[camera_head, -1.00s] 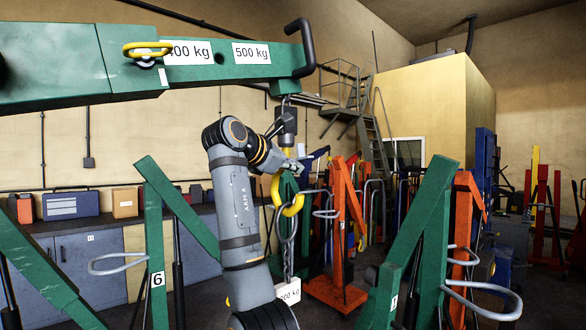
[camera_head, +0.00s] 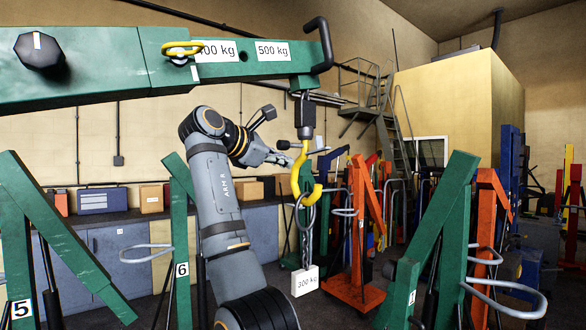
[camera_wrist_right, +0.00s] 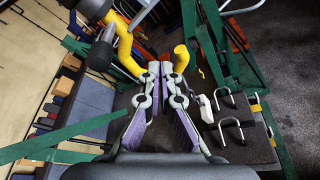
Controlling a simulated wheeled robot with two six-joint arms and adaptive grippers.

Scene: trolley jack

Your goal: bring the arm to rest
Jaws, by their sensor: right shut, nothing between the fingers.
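My right arm rises in the middle of the head view. Its gripper (camera_head: 288,160) is shut and empty, just left of the yellow hook (camera_head: 307,190), with a small gap or overlap I cannot judge in depth. The hook hangs from the green boom's end, with a chain and a white 300 kg weight (camera_head: 306,281) below it. In the right wrist view the shut fingertips (camera_wrist_right: 160,68) point ahead between two visible yellow parts of the hook (camera_wrist_right: 180,60). Whether they touch it is unclear. My left gripper is in neither view.
The green boom (camera_head: 110,70), with 400 kg and 500 kg labels, spans above the arm. Green posts (camera_head: 182,240) stand left and right of the arm, with orange crane frames (camera_head: 362,220) behind. Grey cabinets (camera_head: 120,260) line the left wall.

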